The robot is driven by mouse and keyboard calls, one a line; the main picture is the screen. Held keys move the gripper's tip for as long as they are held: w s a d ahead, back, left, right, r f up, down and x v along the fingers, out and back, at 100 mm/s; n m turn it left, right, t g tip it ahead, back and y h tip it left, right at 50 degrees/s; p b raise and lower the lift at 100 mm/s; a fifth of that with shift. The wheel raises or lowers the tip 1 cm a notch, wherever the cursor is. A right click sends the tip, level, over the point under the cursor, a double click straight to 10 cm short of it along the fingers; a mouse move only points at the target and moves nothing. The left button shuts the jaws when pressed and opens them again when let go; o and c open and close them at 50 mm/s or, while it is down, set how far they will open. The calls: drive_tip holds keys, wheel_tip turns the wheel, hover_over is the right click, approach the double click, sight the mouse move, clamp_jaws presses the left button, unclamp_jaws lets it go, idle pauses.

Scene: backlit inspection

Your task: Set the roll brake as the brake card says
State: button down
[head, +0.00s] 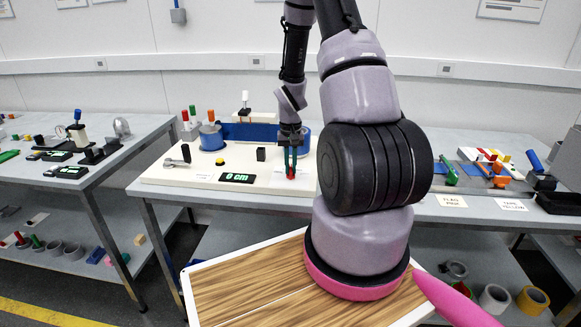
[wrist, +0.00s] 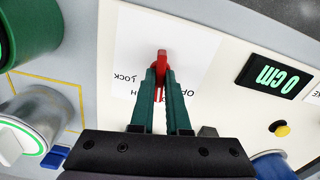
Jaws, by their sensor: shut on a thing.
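My gripper (head: 290,172) is over the cream panel (head: 160,170) on the middle bench. In the wrist view its two green fingers (wrist: 161,80) are shut on a red lever (wrist: 162,57), which also shows in the head view (head: 291,174). The lever stands in front of a white label (wrist: 130,55) with upside-down black print. "Lock" is readable on it; another word starting "Op" is partly hidden by the fingers. Which printed mark the lever points to cannot be told. A small white card (head: 203,177) lies left of the display, its print too small to read.
The green-lit display (head: 237,178) reads 0 cm, near a yellow button (head: 220,162). A blue cylinder (head: 211,138) and long blue piece (head: 255,131) stand behind. In the wrist view, a green cylinder (wrist: 32,28) and grey knob (wrist: 35,120) are at left.

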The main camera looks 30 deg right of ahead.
sight(291, 168)
drive_tip(key=shift+n, duration=0.8)
drive_tip(key=c, duration=0.9)
unclamp_jaws()
drive_tip(key=shift+r, duration=0.1)
wheel_tip(291, 168, up, 11)
drive_tip(key=shift+f, duration=0.2)
